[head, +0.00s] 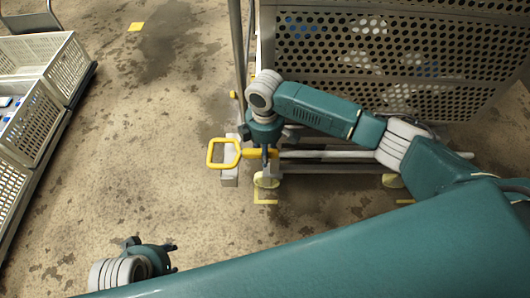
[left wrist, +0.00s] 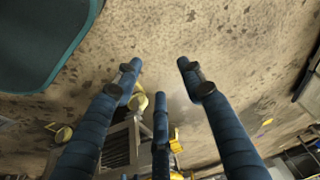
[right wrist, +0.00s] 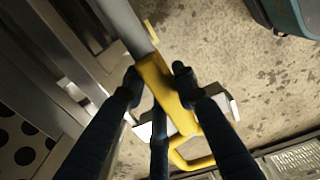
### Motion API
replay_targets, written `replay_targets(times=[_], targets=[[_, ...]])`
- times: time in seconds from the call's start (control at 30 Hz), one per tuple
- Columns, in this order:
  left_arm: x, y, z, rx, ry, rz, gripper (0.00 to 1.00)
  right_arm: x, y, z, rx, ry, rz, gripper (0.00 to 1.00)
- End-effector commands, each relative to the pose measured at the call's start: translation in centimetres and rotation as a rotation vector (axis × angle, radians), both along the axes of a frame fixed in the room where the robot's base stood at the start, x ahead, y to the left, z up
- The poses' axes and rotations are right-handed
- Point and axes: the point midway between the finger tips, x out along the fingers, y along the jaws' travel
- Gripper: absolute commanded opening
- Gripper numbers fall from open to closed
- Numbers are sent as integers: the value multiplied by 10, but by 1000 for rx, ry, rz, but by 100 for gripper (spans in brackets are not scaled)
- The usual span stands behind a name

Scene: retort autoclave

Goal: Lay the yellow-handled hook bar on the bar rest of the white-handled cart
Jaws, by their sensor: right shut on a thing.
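The hook bar has a yellow loop handle (head: 223,153) and a long grey rod that runs right, along the low side of a cart. My right gripper (head: 264,152) is shut on the yellow shank beside the loop. The right wrist view shows the fingers on both sides of the yellow shank (right wrist: 168,88). A pale bracket (head: 229,178) shows just below the handle; I cannot tell whether the bar touches it. The cart carries a perforated metal basket (head: 390,60) and has a pale upright pole (head: 237,60). My left gripper (head: 172,246) is open and empty, apart at lower left.
Pale crates (head: 35,120) stand in a row along the left edge. Cart wheels (head: 266,180) and yellow floor marks (head: 262,200) lie just below the bar. The stained concrete floor between crates and cart is clear. My right arm covers part of the basket.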

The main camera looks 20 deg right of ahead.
Motion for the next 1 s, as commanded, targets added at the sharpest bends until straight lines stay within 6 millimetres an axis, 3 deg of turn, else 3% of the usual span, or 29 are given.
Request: replay_targets(times=[0.5,1.0], targets=[[-8,1,30,-1,-15,2,40,1,1,-32,2,-1,-1,0],[-11,2,40,-1,-17,3,40,1,1,-39,3,-1,1,0]])
